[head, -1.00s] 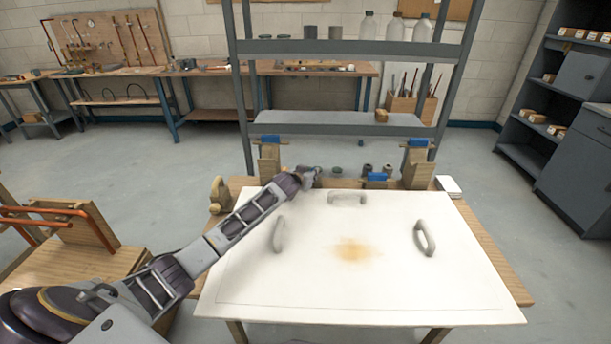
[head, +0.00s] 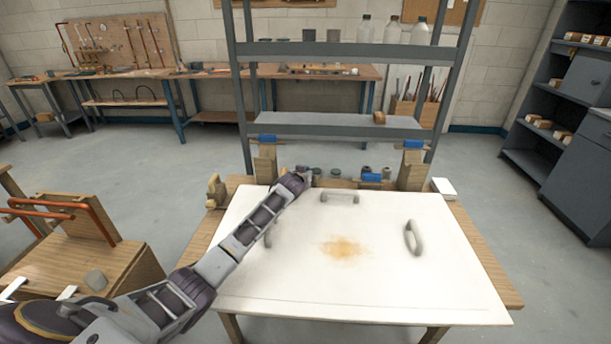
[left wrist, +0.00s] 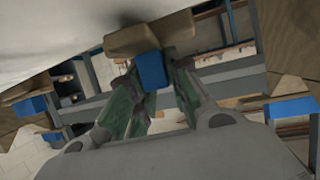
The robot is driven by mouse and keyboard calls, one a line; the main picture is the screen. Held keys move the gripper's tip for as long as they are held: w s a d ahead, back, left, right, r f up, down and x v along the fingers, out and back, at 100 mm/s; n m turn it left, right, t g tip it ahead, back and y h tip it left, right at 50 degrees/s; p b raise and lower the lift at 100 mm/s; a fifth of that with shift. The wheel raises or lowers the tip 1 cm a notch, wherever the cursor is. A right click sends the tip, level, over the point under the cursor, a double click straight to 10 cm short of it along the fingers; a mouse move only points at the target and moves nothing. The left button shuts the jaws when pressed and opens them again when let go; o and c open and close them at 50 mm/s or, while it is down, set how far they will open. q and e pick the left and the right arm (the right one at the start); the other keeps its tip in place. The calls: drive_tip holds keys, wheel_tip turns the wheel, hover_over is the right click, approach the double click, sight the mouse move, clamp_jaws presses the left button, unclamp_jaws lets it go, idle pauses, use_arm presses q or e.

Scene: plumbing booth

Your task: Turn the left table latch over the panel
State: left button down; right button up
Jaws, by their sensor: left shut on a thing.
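The white panel (head: 350,285) with grey handles lies flat on the wooden table. My left gripper (head: 304,172) is at the panel's far edge, left of the middle. In the left wrist view its green-sided fingers (left wrist: 153,76) are shut on the blue tab (left wrist: 153,70) of the left latch. The latch's tan wooden bar (left wrist: 150,35) lies against the panel's edge (left wrist: 50,30); how far it overlaps is unclear. In the head view my gripper hides this latch. Another blue-tabbed piece (head: 371,177) sits to its right. My right gripper is not in view.
Wooden blocks with blue tops stand at the back left (head: 265,165) and back right (head: 412,168) of the table. A grey shelf rack (head: 340,122) stands behind. Small dark fittings (head: 337,174) sit along the back edge. A wooden bench with copper pipe (head: 75,265) is at left.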

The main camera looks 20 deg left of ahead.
use_arm(q)
drive_tip(key=shift+d+r+n+y, duration=0.1)
drive_tip(key=shift+r+n+y, duration=0.05)
drive_tip(key=shift+n+y, duration=0.15)
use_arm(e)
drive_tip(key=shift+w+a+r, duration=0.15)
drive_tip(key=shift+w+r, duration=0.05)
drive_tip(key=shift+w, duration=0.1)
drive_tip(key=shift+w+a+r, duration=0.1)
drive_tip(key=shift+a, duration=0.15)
use_arm(q)
drive_tip(key=c, duration=1.4)
unclamp_jaws()
drive_tip(key=shift+o, duration=0.2)
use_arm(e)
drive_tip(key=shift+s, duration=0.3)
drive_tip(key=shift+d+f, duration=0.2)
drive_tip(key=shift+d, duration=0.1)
use_arm(q)
drive_tip(key=shift+s, duration=0.15)
